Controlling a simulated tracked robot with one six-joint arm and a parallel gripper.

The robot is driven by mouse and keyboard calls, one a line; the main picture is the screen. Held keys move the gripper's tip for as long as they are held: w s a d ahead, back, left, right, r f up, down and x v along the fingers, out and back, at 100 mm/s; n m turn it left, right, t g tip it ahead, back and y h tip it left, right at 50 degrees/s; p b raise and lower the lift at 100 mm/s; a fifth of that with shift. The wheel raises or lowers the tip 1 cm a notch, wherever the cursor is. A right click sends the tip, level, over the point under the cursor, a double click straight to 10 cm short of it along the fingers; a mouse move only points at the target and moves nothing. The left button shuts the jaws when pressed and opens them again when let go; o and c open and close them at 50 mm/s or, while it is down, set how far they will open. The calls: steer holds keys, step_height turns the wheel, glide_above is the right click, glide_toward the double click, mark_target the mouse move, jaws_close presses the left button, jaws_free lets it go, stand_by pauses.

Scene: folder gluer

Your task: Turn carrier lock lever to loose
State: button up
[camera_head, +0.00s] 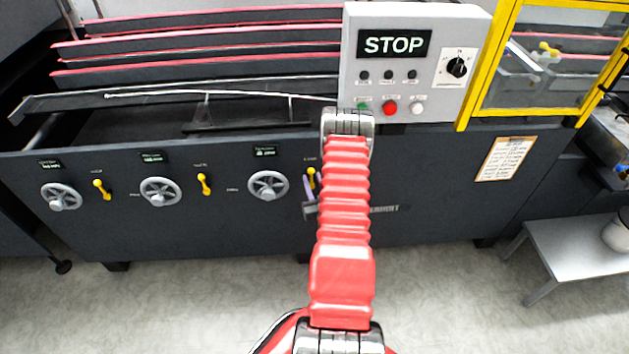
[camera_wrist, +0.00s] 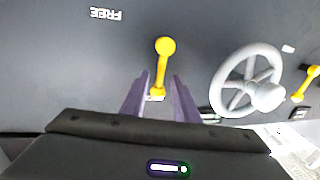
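A row of short yellow levers sits on the dark machine front. The rightmost lever (camera_head: 311,175) is partly hidden by my arm and gripper in the head view. In the wrist view this yellow lever (camera_wrist: 164,54) has its round knob towards the picture's top, leaning slightly right, and its base between my fingers. My gripper (camera_wrist: 160,76) is open, one purple finger on each side of the lever's stem; I cannot tell whether either touches it. The letters FREE (camera_wrist: 105,14) show upside down at the upper left of the wrist view. The labels by the levers are too small to read in the head view.
A grey handwheel (camera_head: 268,186) is close left of the lever. Two more levers (camera_head: 101,189) (camera_head: 204,183) and handwheels stand further left. A control box with a STOP display (camera_head: 394,44) and yellow-framed guard (camera_head: 487,70) are above right. A metal table (camera_head: 570,250) stands at right.

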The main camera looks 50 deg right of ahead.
steer(key=shift+c, duration=0.4)
jaws_close()
steer(key=shift+s+d, duration=0.1)
steer(key=shift+d, duration=0.05)
